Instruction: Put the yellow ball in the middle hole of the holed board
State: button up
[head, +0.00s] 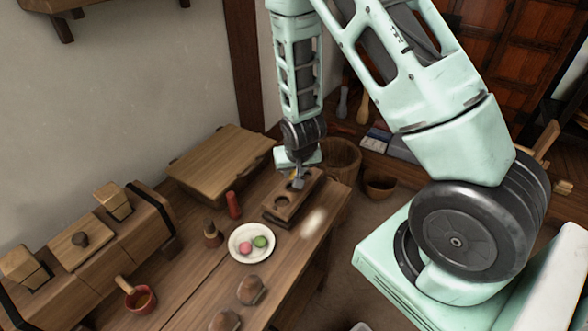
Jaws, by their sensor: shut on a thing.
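The holed board (287,209) is a dark wooden block lying near the right edge of the wooden table. Its near hole shows dark and empty. My gripper (298,182) points down over the middle and far part of the board. It is shut on the yellow ball (292,175), of which only a small yellow-orange patch shows beside the fingers. The fingers hide the middle of the board, so I cannot tell the exact height of the ball or which hole it is over.
A white plate (237,255) with a pink ball (246,248) and a green ball (260,241) stands left of the board. A red cylinder (234,205), a small brown bottle (213,235) and brown rounded objects (250,289) stand nearby. A wooden chest (222,160) is behind.

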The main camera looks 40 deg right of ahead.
jog(key=shift+f+b, duration=1.35)
jog(key=shift+f, duration=0.6)
jog(key=o, duration=1)
jog(key=shift+r+p, duration=2.45)
jog(key=shift+r, duration=0.65)
